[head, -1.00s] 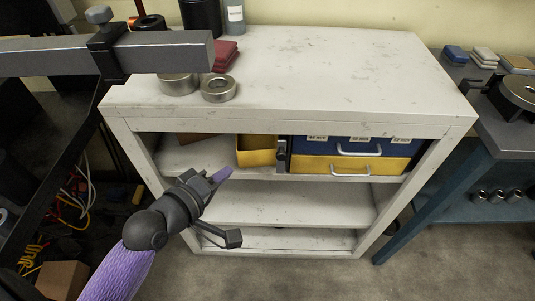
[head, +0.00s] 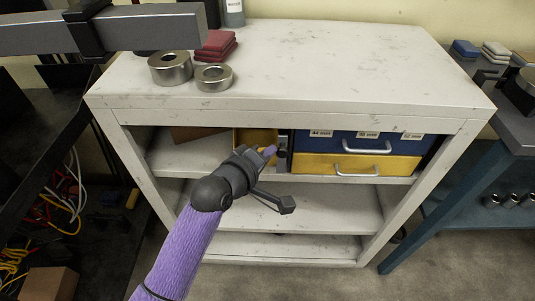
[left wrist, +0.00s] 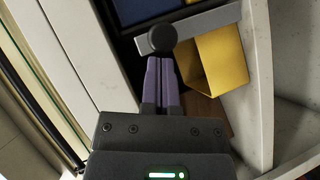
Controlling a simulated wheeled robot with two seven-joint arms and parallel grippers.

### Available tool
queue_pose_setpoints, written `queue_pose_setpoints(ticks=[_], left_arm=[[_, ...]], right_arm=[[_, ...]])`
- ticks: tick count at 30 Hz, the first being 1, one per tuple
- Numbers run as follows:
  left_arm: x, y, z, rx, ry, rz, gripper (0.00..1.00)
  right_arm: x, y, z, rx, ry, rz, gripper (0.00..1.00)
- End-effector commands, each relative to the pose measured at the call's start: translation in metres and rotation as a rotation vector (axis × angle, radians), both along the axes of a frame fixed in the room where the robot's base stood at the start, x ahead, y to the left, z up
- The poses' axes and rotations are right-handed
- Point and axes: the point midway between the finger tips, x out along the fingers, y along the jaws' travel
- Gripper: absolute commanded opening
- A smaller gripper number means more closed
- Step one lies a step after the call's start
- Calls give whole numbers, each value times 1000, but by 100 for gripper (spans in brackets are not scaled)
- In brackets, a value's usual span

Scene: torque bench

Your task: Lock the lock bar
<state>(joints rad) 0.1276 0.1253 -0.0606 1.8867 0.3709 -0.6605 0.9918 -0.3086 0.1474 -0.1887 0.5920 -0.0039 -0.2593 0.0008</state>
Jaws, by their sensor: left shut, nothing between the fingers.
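The lock bar (head: 283,153) is a narrow grey upright at the left end of the drawer unit, inside the shelf. In the left wrist view the grey bar (left wrist: 205,36) runs slantwise across the top, with a round black knob (left wrist: 162,39) on it. My left gripper (head: 268,152) is shut and empty, its purple fingers pointing at the bar. In the left wrist view its fingertips (left wrist: 161,61) are just below the knob and overlap its edge; I cannot tell if they touch. The drawer unit has a blue drawer (head: 350,144) above a yellow drawer (head: 325,164). My right gripper is not in view.
A yellow bin (head: 247,138) stands left of the bar, partly behind my gripper. The white shelf unit's top (head: 330,70) overhangs this compartment. A grey beam (head: 140,27) crosses the upper left. Metal rings (head: 170,68) and red pads (head: 216,44) lie on top.

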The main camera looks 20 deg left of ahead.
Motion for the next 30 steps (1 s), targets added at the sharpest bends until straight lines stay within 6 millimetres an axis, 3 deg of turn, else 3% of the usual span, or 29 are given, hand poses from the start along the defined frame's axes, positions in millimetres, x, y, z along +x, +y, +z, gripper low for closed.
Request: queue_pose_setpoints(ticks=[6,15,26,30], left_arm=[[1,-2,1,-2,0,0,0],[11,-39,3,-3,-1,1,0],[11,-40,1,0,-1,0,0],[11,-38,13,-1,-2,-1,0]], right_arm=[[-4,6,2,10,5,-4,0],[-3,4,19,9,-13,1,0],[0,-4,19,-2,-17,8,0],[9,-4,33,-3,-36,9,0]])
